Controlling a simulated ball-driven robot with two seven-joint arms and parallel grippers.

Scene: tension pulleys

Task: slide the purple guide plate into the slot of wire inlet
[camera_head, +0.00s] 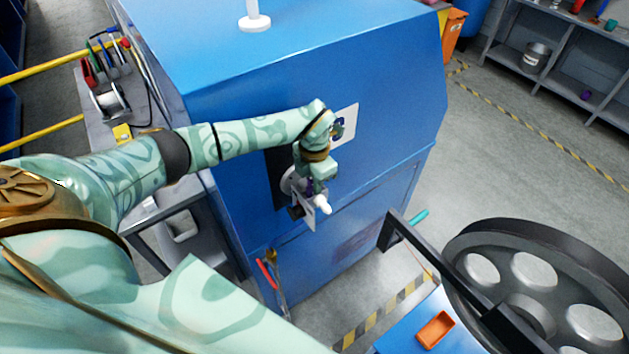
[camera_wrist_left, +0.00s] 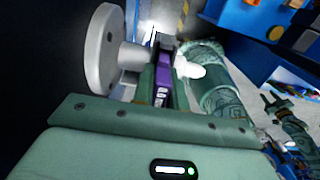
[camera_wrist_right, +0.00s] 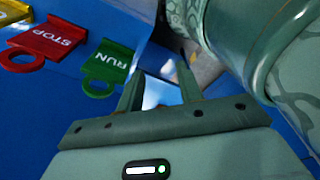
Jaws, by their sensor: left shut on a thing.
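My left gripper (camera_head: 312,182) is at the front of the blue machine, beside the wire inlet (camera_head: 291,181). It is shut on the purple guide plate, which shows as a small purple patch (camera_head: 309,187). In the left wrist view the purple guide plate (camera_wrist_left: 162,78) stands between the left fingers (camera_wrist_left: 163,92). The wire inlet there has a grey round flange (camera_wrist_left: 103,50) on the left and a white tip on the right. The slot is mostly hidden, and I cannot tell whether the plate is inside it. My right gripper (camera_wrist_right: 160,88) is open, with nothing seen held between its fingers.
A green RUN tag (camera_wrist_right: 108,65) and a red STOP tag (camera_wrist_right: 48,42) are left of the right gripper. The blue machine (camera_head: 300,70) fills the middle. A large dark pulley wheel (camera_head: 540,262) stands at lower right. A tool bench (camera_head: 100,135) stands at left.

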